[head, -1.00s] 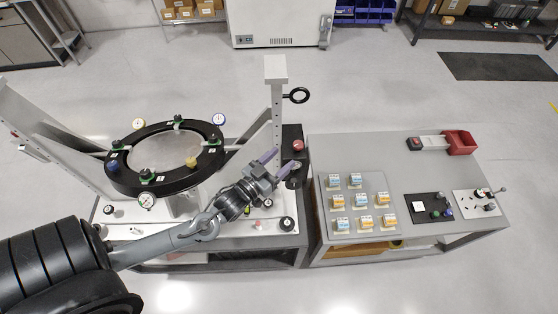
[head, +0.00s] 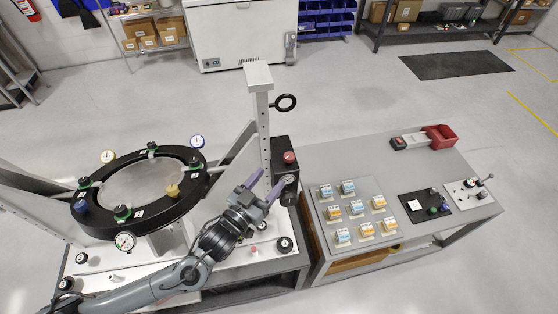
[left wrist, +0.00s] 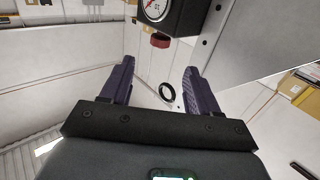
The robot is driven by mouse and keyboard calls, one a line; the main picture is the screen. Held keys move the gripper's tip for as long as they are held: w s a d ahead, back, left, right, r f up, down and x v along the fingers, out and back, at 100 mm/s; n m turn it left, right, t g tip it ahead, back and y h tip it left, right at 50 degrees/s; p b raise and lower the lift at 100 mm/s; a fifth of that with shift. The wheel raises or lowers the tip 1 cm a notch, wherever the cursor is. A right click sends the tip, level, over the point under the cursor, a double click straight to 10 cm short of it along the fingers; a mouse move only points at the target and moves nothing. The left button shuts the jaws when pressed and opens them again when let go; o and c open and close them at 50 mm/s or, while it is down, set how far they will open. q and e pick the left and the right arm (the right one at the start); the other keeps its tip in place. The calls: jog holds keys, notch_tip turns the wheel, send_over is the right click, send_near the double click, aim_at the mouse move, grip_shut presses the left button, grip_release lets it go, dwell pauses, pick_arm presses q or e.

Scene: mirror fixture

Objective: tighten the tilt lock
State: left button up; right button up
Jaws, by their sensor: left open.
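The mirror fixture holds a black ring frame (head: 96,217) with several knobs and dial gauges around it. A white upright post (head: 263,120) stands at its right, with a black ring handle (head: 286,103) sticking out to the right. A black box (head: 283,147) with a red knob (head: 289,157) and a gauge is beside the post. No label marks which part is the tilt lock. My left gripper (head: 271,177) is open beside the post and the box. In the left wrist view its purple fingers (left wrist: 158,68) are apart with nothing between them. My right gripper is not seen.
In the left wrist view, a gauge (left wrist: 155,8) on a black box and a red knob (left wrist: 160,40) lie beyond the fingertips. A small black ring (left wrist: 167,92) shows farther off between the fingers. A grey bench (head: 330,160) with several switches stands to the right.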

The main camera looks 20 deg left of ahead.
aim_at(286, 160)
pick_arm(q)
jog(key=w, duration=0.2)
jog(key=w+d+p, duration=0.1)
jog(key=w, duration=0.4)
jog(key=shift+w+d+r+p, duration=0.15)
jog(key=shift+w+p, duration=0.15)
jog(key=shift+p, duration=0.1)
jog(key=shift+w+d, duration=0.15)
jog(key=shift+w, duration=0.7)
jog(key=shift+c, duration=0.4)
jog(key=c, duration=0.9)
jog(key=shift+c, duration=0.3)
